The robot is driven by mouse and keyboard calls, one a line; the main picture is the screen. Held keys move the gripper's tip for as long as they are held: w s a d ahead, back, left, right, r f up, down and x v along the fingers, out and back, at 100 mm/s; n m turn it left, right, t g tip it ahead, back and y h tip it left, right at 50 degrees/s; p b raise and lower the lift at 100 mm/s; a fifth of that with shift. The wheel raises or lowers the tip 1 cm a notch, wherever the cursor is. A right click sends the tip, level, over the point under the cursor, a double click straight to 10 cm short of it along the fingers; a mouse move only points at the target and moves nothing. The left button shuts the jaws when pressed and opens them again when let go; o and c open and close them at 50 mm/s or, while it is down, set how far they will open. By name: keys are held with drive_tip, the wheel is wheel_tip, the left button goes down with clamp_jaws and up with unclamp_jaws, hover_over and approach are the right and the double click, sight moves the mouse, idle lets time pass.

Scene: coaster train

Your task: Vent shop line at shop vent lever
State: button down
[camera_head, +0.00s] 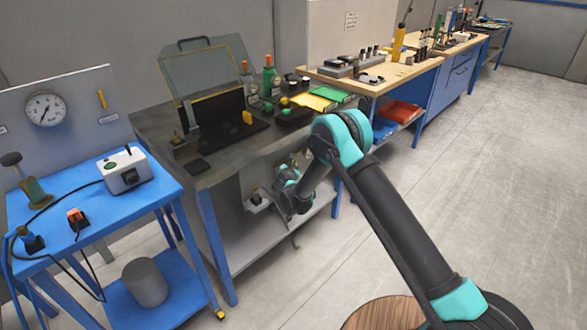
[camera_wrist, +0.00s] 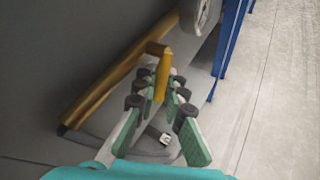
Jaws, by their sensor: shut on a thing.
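A yellow lever (camera_wrist: 163,72) stands at the end of a brass-coloured pipe (camera_wrist: 110,90) in the wrist view. My gripper (camera_wrist: 159,92) has its fingers on both sides of the lever and is shut on it near the fingertips. In the head view my wrist (camera_head: 290,192) is low, beside the dark workbench's legs and lower shelf. There the lever and my fingertips are mostly hidden by my arm.
The dark workbench (camera_head: 215,165) stands above my wrist, with a grey lower shelf (camera_head: 265,238). A blue table (camera_head: 95,205) with a gauge panel (camera_head: 50,115) is at the left. A pale grey rounded thing (camera_wrist: 202,14) is near the lever. Open floor lies at the right.

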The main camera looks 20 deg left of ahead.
drive_tip(key=shift+s+r+g, duration=0.1)
drive_tip(key=shift+s+g, duration=0.05)
drive_tip(key=shift+g, duration=0.25)
drive_tip(key=c, duration=1.9)
unclamp_jaws()
drive_tip(key=shift+o, duration=0.2)
drive_tip(key=v, duration=1.2)
drive_tip(key=shift+o, duration=0.3)
